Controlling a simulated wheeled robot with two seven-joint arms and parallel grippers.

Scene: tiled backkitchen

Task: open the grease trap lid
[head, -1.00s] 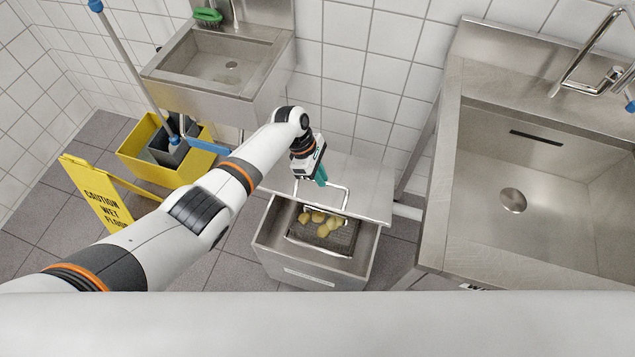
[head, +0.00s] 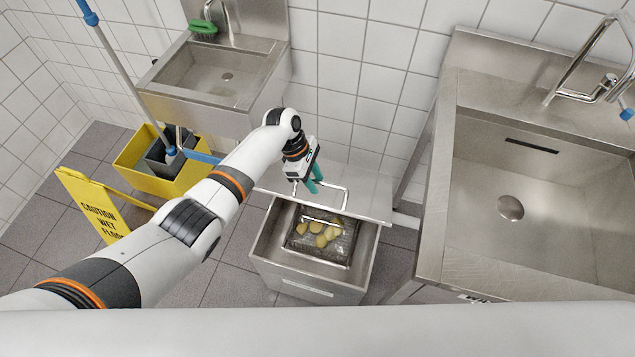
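The grease trap (head: 305,287) is a steel box on the floor, its front part uncovered. Its flat steel lid (head: 368,195) lies over the back part, towards the wall. A thin metal bar handle (head: 335,187) stands up over the lid's front edge. Inside the opening sits a dark mesh basket (head: 322,254) with several yellowish lumps (head: 320,233). My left gripper (head: 314,182) is just above the lid, close to the bar handle. Its two teal fingers are apart with nothing seen between them. Whether a finger touches the bar cannot be told. My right gripper is out of view.
A large steel sink (head: 480,276) stands at the right, a small wall basin (head: 222,78) at the back left. A yellow mop bucket (head: 150,178) and a yellow caution sign (head: 92,203) stand left. Tiled floor (head: 228,268) is free left of the trap.

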